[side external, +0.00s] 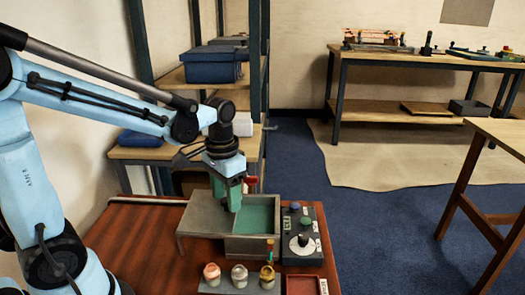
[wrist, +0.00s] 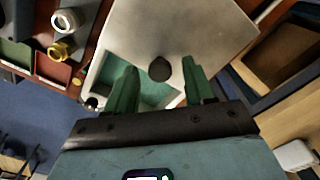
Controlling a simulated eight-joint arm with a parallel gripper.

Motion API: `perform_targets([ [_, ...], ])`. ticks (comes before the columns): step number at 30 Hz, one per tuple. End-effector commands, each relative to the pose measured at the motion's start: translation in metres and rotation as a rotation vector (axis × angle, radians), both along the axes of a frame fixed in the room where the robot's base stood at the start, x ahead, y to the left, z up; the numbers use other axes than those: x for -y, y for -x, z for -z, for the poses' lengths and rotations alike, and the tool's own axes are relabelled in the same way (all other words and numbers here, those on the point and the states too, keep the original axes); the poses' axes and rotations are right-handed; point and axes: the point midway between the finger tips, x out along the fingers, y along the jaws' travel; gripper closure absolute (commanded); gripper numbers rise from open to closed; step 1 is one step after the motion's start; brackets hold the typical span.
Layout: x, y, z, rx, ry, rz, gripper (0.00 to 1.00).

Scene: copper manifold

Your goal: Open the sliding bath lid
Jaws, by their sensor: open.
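The bath (side external: 262,246) is a grey box with a green inside, standing on the red-brown table. Its flat grey lid (side external: 196,217) lies to the left, overhanging the bath's left side, and part of the green inside shows uncovered. In the wrist view the lid (wrist: 190,30) carries a dark round knob (wrist: 160,69). My gripper (side external: 233,207) points down over the bath and lid. In the wrist view its green fingers (wrist: 159,74) are apart, one on each side of the knob, with gaps visible. I cannot tell the fingertips' height against the knob.
A control box (side external: 304,240) with buttons and a dial stands right of the bath. A rack with several fittings (side external: 239,277) and a red tray (side external: 307,285) sit in front. A shelf with a blue bin (side external: 211,67) stands behind.

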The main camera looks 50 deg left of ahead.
Motion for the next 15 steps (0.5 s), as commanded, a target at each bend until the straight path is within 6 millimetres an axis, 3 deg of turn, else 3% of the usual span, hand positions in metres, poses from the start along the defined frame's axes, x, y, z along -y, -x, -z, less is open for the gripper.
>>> perform_targets([
  [7,0.000,0.000,-0.016,0.000,0.000,0.000,0.46],
  [15,0.000,0.000,-0.058,0.000,0.000,0.000,0.46],
])
